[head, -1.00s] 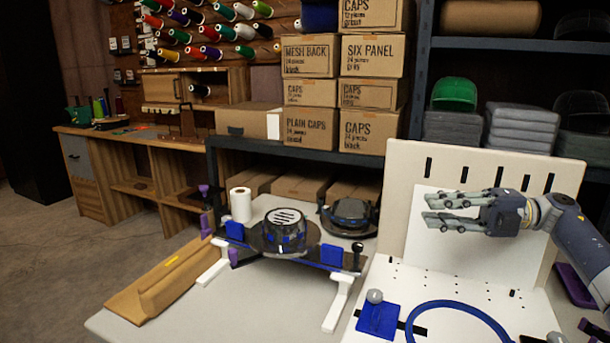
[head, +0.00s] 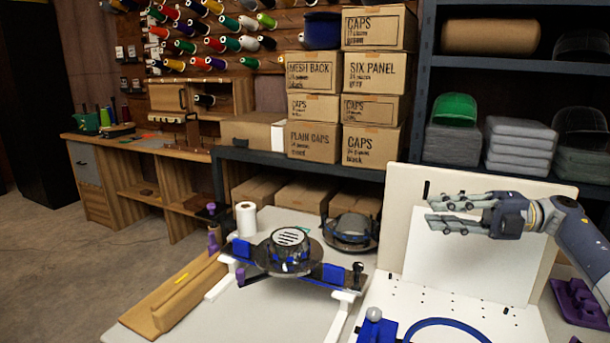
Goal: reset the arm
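My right gripper (head: 428,211) is at the right of the head view, its arm coming in from the right edge. Its fingers point left, one above the other with a clear gap between them, and nothing is held. It hangs in front of a white sheet on an upright beige board (head: 397,203), above the white perforated panel (head: 470,315). My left gripper and arm are not in the view.
A cap-hoop fixture (head: 290,251) with blue clamps stands on the grey table (head: 215,312), beside a wooden block (head: 180,297) and white roll (head: 246,218). A blue ring (head: 445,323) lies on the panel. Cap boxes (head: 368,145) are stacked behind. Floor at left is clear.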

